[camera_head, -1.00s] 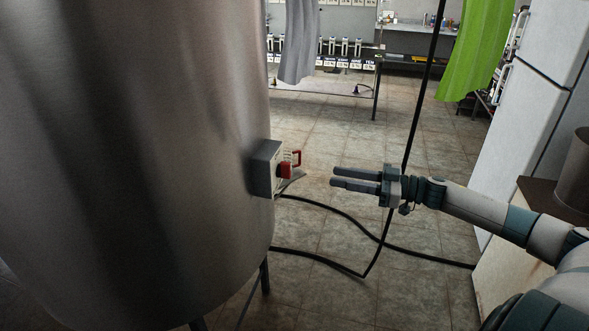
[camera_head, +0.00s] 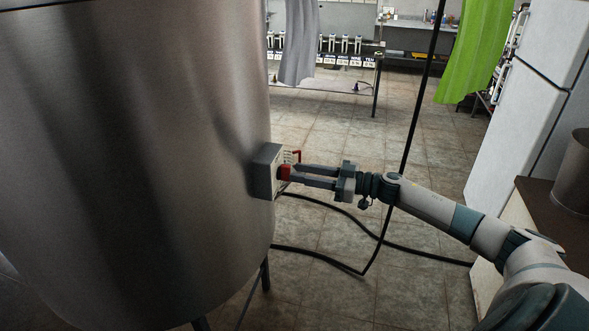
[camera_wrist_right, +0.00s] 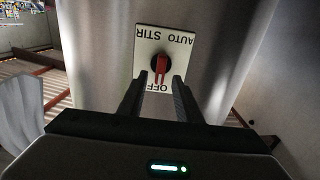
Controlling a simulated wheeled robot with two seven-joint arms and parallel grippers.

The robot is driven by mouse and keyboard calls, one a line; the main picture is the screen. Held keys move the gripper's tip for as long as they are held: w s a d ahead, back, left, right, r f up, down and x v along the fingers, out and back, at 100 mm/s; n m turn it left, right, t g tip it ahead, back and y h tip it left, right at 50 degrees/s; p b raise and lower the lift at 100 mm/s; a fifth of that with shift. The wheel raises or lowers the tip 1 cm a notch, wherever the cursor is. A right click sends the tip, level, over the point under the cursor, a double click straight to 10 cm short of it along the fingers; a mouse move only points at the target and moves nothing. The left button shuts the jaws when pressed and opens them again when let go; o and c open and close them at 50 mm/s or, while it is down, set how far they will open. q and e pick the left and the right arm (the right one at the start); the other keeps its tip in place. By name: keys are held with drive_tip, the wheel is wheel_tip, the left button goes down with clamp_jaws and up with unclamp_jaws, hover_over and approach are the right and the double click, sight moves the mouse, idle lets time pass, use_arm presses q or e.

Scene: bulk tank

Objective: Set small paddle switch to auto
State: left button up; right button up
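A grey switch box (camera_head: 268,171) sits on the side of the big steel tank (camera_head: 140,150). Its red paddle (camera_head: 284,173) faces my right gripper (camera_head: 296,175). In the right wrist view, the red paddle (camera_wrist_right: 160,66) stands on a white plate (camera_wrist_right: 146,55) marked AUTO and STIR along the picture's top and OFF at the bottom. The paddle's lower end points toward OFF. My right gripper (camera_wrist_right: 156,84) is open, its two fingers apart with tips close to the paddle, one on each side. Whether they touch it is unclear. My left gripper is not in view.
Black cables (camera_head: 330,207) run along the floor, and one hangs down (camera_head: 419,100) behind my right arm. A white fridge (camera_head: 520,110) and a brown-topped counter (camera_head: 540,202) stand on the right.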

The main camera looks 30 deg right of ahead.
sight(286, 173)
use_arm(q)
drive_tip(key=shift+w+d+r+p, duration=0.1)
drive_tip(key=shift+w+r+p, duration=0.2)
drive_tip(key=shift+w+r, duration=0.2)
use_arm(e)
drive_tip(key=shift+x, duration=1.35)
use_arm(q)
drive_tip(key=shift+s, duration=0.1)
use_arm(e)
drive_tip(key=shift+c, duration=0.7)
clamp_jaws()
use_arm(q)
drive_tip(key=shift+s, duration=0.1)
